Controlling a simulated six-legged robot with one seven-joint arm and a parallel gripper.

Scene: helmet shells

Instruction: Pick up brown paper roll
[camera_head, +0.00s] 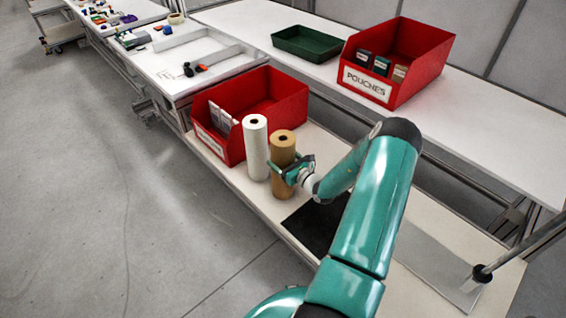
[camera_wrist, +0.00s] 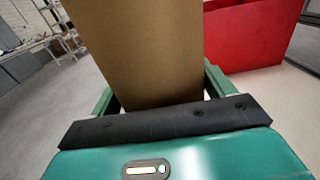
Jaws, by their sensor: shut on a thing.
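The brown paper roll (camera_head: 283,152) stands upright on the white table in the head view, just right of a white roll (camera_head: 256,147). My gripper (camera_head: 284,167) is at the lower half of the brown roll, coming from the right, with its fingers around it. In the wrist view the brown roll (camera_wrist: 145,50) fills the middle between the two green fingers of my gripper (camera_wrist: 160,95), which is shut on it. The fingertips are hidden behind the roll. I cannot tell whether the roll's base touches the table.
A red bin (camera_head: 262,108) with white boxes stands behind the rolls. A black mat (camera_head: 312,228) lies in front on the table. A red bin labelled POUCHES (camera_head: 413,62) and a green tray (camera_head: 306,44) are on the back table. A grey plate (camera_head: 432,268) lies at the right.

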